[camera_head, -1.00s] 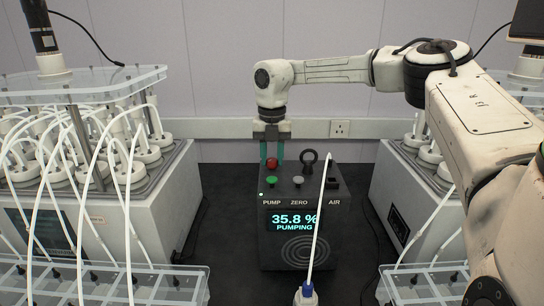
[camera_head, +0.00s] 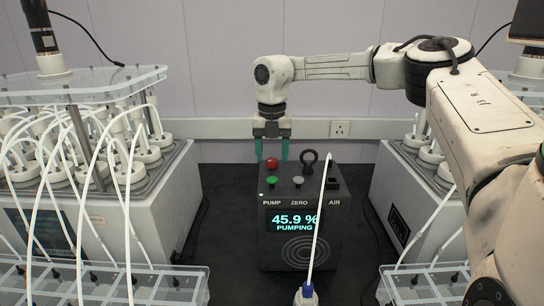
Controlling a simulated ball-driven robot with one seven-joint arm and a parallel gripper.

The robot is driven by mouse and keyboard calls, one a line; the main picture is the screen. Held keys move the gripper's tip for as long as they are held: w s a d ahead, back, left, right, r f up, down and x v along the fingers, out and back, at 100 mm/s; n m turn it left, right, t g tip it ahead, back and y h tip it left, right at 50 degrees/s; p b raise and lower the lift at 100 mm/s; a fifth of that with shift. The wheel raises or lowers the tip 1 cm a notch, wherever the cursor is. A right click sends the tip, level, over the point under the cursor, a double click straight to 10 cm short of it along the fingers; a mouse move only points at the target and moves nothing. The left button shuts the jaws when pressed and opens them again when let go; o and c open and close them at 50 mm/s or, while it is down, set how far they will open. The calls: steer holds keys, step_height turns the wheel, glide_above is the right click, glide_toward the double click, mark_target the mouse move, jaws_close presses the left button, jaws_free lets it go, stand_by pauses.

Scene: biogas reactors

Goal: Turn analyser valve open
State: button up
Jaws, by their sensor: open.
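The dark analyser (camera_head: 336,238) stands in the middle of the black bench, its screen (camera_head: 293,222) reading 45.9 % PUMPING. On its top are a red knob (camera_head: 271,164), a green button (camera_head: 271,181), a grey button (camera_head: 298,181) and a black ring-shaped handle (camera_head: 309,162). Labels PUMP, ZERO and AIR run along the front. Which part is the valve is not marked. My gripper (camera_head: 272,154) points down behind and above the red knob, its teal fingers spread to the left and right of it. I cannot tell whether the fingers touch anything.
Reactor units with white tubes stand left (camera_head: 110,215) and right (camera_head: 420,185). Clear racks (camera_head: 185,285) lie in front on both sides. A white tube (camera_head: 318,225) with a blue connector (camera_head: 306,294) crosses before the analyser. Bare bench lies on either side of it.

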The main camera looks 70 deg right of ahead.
mark_target(272, 160)
step_height(272, 160, up, 10)
steer(key=b, duration=0.1)
stand_by(0.7)
